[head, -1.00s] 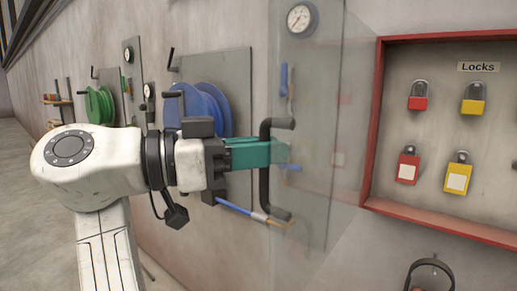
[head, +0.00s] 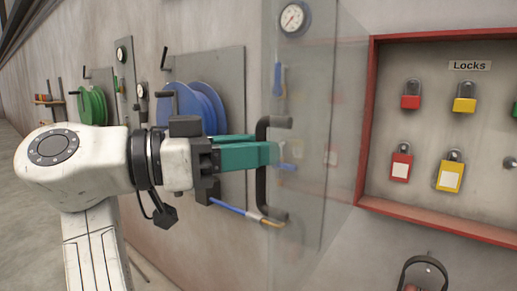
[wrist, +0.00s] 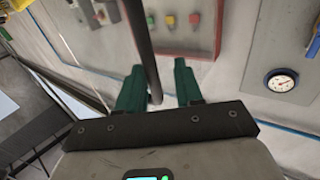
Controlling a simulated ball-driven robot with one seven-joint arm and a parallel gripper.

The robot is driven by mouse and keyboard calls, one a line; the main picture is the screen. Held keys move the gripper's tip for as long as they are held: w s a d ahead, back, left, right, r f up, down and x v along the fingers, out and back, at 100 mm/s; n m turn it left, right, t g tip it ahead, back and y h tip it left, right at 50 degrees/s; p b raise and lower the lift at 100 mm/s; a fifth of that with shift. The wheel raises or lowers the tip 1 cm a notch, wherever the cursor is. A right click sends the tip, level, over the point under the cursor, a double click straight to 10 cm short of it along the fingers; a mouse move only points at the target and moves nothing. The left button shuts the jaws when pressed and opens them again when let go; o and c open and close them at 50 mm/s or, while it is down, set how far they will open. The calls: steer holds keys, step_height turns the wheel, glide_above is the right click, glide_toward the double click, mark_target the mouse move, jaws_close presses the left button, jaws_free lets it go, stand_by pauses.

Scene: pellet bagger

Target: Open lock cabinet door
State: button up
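The lock cabinet (head: 366,120) is a red-framed box on the wall in the head view, its inside exposed. Its clear door (head: 318,190) stands swung out to the left of the frame. A dark bar handle (head: 261,187) is on the door. My gripper (head: 266,146) has its teal fingers at the handle's upper part. In the wrist view the fingers (wrist: 158,85) are apart, with the dark handle bar (wrist: 141,40) passing between them, nearer the left finger. Whether a finger touches the bar is unclear.
Red and yellow padlocks (head: 449,175) hang in the cabinet under a Locks label (head: 469,65). Left along the wall are a blue hose reel (head: 205,100), a green reel (head: 92,105) and a gauge (head: 294,18). Grey floor (head: 18,200) shows at the left.

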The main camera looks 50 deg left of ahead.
steer(key=b+v, duration=0.1)
steer(key=v, duration=0.8)
steer(key=shift+s+a, duration=0.15)
steer(key=shift+s, duration=0.2)
